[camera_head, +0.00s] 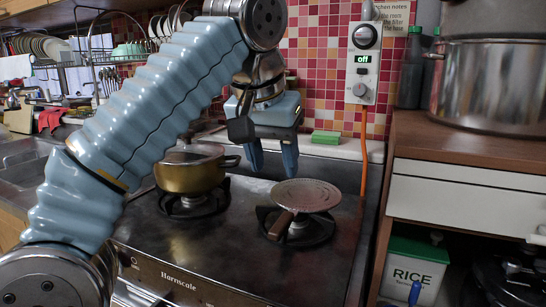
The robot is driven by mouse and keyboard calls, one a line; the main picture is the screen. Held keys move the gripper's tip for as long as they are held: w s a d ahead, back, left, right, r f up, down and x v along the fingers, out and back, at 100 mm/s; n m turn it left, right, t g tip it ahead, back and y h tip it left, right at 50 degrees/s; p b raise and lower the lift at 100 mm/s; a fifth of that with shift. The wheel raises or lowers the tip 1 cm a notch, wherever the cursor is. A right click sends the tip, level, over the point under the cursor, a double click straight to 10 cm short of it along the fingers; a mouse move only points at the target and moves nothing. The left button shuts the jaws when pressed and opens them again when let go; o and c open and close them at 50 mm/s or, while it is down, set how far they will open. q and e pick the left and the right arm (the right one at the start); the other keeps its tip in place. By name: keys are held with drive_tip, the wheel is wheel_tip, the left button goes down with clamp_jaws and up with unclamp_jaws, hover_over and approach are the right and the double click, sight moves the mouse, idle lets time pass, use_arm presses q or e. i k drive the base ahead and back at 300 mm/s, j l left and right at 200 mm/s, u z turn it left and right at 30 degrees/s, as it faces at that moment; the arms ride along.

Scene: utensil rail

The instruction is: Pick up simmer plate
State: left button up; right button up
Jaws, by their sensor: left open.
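The simmer plate (305,195) is a flat, round, light-coloured disc with a brown handle (281,225) pointing toward the front left. It lies on the right burner of the dark stove. My left gripper (272,168) hangs above the stove, behind and to the left of the plate. Its two blue fingers point down, apart and empty, and do not touch the plate. My left arm crosses the view from the lower left. My right gripper is not in view.
A lidded brass-coloured pot (190,172) stands on the left burner. A green sponge (326,138) lies on the ledge behind. A control box (362,67) with an orange cord is on the tiled wall. A wooden cabinet (455,150) with a large steel pot (490,85) borders the right.

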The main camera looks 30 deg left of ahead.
sight(295, 196)
drive_tip(key=k+l, duration=0.7)
drive_tip(key=k, duration=0.2)
